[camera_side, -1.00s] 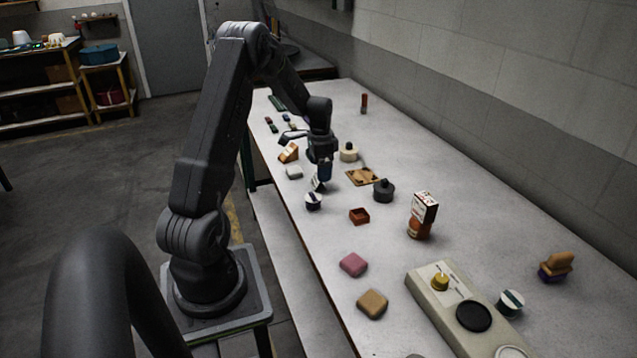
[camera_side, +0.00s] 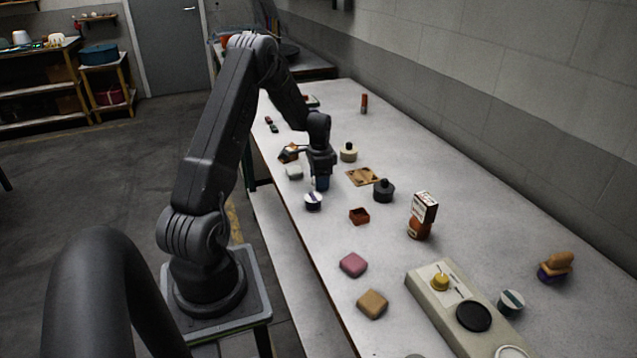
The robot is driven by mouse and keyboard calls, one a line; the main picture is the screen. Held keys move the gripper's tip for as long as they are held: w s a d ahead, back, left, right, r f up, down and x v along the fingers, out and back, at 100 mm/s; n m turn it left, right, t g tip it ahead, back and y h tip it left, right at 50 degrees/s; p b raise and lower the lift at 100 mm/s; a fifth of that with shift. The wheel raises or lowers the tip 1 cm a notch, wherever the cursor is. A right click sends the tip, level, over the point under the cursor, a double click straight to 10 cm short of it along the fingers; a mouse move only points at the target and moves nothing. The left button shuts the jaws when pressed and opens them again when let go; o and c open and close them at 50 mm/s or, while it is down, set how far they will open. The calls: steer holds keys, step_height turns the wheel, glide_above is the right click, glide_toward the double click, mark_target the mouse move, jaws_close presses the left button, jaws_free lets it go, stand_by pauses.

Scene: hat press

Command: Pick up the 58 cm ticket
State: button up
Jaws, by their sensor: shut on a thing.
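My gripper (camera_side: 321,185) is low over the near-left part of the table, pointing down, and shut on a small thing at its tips. That thing is mostly hidden by the fingers; it stands where a small pale-and-dark ticket showed earlier. No number can be read on it, so I cannot confirm 58 cm. A white round tub with a dark blue band (camera_side: 313,201) stands just in front of the gripper, close to it.
A wooden plate (camera_side: 363,176), dark jar (camera_side: 383,191), cream jar (camera_side: 348,153) and small red-brown box (camera_side: 359,216) lie right. The table (camera_side: 400,290) is bare between scattered objects.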

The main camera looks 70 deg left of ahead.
steer(key=c, duration=0.3)
steer(key=shift+r, duration=0.1)
step_height(320, 180, up, 10)
steer(key=shift+f, duration=0.1)
stand_by(0.5)
